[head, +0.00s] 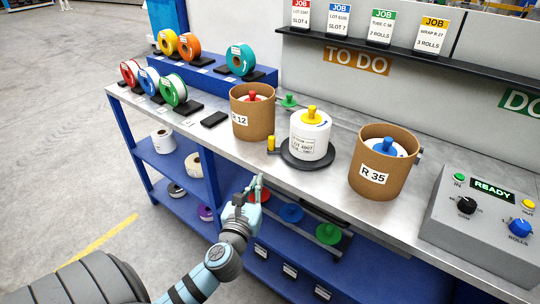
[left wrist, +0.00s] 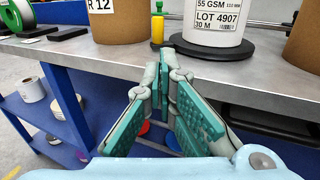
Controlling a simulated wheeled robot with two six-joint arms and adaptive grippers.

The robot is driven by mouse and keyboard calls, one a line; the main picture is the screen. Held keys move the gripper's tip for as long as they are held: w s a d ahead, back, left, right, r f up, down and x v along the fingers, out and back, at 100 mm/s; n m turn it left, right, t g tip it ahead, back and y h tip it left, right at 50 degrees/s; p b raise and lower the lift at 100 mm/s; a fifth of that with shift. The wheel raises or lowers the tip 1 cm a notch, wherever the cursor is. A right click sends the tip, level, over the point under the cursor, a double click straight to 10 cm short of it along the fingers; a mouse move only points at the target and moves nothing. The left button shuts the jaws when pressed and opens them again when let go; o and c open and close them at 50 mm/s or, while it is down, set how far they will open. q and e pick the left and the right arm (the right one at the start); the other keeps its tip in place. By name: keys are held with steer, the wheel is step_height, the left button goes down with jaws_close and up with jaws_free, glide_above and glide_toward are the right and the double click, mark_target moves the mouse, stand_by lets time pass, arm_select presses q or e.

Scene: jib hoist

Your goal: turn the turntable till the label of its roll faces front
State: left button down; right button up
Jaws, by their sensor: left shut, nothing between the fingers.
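The white roll (head: 309,135) stands upright on the dark round turntable (head: 303,158), with a yellow knob on its top. Its printed label (head: 302,146) shows on the side toward the camera, a little left of the roll's middle. In the left wrist view the label (left wrist: 218,15) reads LOT 4907. A yellow upright peg (head: 271,143) stands at the turntable's left edge; it also shows in the left wrist view (left wrist: 157,28). My left gripper (head: 256,186) is shut and empty, in front of the bench edge and apart from the peg. My right gripper is out of view.
Brown drums R 12 (head: 253,115) and R 35 (head: 384,168) flank the turntable. A grey control box (head: 485,225) stands at the right. Coloured reels stand at the back left. The metal bench edge (left wrist: 100,62) lies before my left gripper. A lower shelf holds coloured discs.

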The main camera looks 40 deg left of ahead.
mark_target(269, 147)
arm_select(q)
steer(key=b+x, duration=0.2)
steer(key=x, duration=1.1)
steer(key=shift+w+a+f, duration=0.1)
steer(key=shift+w, duration=0.15)
steer(key=shift+w+a+p, duration=0.35)
steer(key=shift+a+p, duration=0.2)
steer(key=shift+p, duration=0.1)
steer(key=shift+w+a, duration=0.2)
